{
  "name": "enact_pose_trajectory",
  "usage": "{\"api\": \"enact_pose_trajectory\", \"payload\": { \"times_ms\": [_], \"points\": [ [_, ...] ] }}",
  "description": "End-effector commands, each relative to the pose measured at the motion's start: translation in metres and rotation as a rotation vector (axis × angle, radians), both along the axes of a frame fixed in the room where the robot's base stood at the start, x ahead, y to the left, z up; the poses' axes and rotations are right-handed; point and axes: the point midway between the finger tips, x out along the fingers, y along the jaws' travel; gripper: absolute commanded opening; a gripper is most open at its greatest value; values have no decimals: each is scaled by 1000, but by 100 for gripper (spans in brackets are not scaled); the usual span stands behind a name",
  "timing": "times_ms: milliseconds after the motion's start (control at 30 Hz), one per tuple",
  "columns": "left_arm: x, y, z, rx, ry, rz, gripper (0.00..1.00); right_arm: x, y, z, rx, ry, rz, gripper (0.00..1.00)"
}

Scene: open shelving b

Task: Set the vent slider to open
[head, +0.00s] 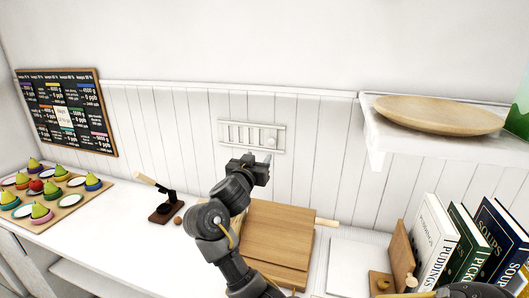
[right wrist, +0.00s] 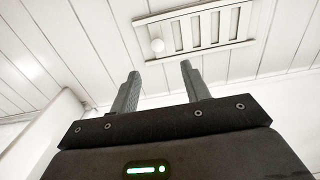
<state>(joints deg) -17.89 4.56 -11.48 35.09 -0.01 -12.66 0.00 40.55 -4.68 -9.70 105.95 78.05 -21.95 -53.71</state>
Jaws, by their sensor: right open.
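The white vent (head: 236,134) is on the panelled wall, with several upright slots and a round white knob (head: 271,141) at its right end in the head view. In the right wrist view the vent (right wrist: 208,48) is at the top, with the knob (right wrist: 157,45) at its left end. My right gripper (head: 259,160) is just below the vent, near its knob end. In the right wrist view its two fingers (right wrist: 161,76) stand apart and empty, pointing toward the knob, with no visible contact. My left gripper is not in view.
A wooden board (head: 275,240) lies on the white counter below my right arm. A shelf (head: 385,143) with a wooden plate (head: 438,115) juts out at right, above several books (head: 436,243). A dark stand (head: 166,206) is left of my arm. The wall around the vent is clear.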

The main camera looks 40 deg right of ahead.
Motion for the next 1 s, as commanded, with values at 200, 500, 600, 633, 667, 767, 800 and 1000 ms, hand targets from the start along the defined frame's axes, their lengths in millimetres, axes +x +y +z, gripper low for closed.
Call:
{"api": "enact_pose_trajectory", "payload": {
  "times_ms": [200, 500, 600, 633, 667, 767, 800, 1000],
  "points": [
    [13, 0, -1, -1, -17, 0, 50, -2, -9, -1, -2, 0, -10, 47],
    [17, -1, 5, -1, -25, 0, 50, 23, -48, 0, -6, 3, -14, 47],
    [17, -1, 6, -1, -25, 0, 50, 34, -62, 0, -5, 4, -12, 47],
    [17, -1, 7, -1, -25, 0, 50, 37, -66, 0, -5, 3, -12, 47],
    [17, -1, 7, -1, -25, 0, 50, 40, -70, 0, -5, 3, -11, 47],
    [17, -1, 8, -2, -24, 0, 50, 49, -81, -1, -4, 2, -9, 47],
    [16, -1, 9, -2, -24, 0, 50, 51, -84, -1, -3, 2, -9, 47],
    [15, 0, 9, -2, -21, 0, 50, 58, -93, -2, -1, 0, -7, 47]
  ]
}}
